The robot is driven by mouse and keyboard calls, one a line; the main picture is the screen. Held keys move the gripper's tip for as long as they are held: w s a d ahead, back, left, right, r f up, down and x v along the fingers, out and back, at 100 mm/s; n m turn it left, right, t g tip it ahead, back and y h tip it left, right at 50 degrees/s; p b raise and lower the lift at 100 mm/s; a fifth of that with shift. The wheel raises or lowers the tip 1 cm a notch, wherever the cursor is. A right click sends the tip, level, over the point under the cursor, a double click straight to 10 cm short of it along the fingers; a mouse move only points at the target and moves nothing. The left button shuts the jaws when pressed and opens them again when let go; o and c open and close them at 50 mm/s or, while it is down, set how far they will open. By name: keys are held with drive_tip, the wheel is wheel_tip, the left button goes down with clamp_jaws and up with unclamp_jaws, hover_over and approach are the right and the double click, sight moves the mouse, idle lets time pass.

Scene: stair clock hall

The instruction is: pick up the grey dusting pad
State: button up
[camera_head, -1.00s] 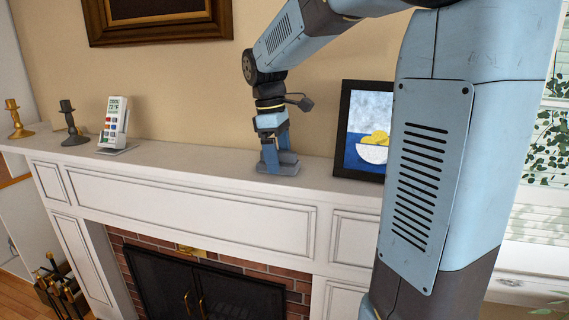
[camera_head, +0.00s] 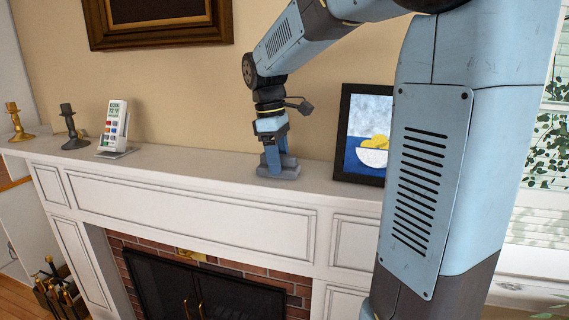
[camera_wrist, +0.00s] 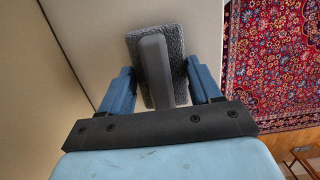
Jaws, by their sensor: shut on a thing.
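The grey dusting pad (camera_head: 279,171) is on the white mantel shelf, left of the framed fruit picture. In the wrist view, it is a dark grey fuzzy slab (camera_wrist: 176,48) with a smooth raised grey handle (camera_wrist: 155,68) along its middle. My gripper (camera_head: 272,158) points down over it.
The framed picture (camera_head: 361,135) leans on the wall just right of my gripper. A white remote in a stand (camera_head: 115,128), a dark candlestick (camera_head: 72,128) and a brass one (camera_head: 17,122) stand at the left. The shelf (camera_head: 190,163) between is clear. Its front edge drops to the fireplace (camera_head: 205,285).

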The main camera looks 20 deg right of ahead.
sight(282, 155)
drive_tip(key=shift+r, duration=0.5)
drive_tip(key=r, duration=0.3)
drive_tip(key=shift+s, duration=0.25)
drive_tip(key=s+d+r, duration=0.3)
drive_tip(key=s+r, duration=0.6)
drive_tip(key=s, duration=0.4)
drive_tip(key=shift+s, duration=0.15)
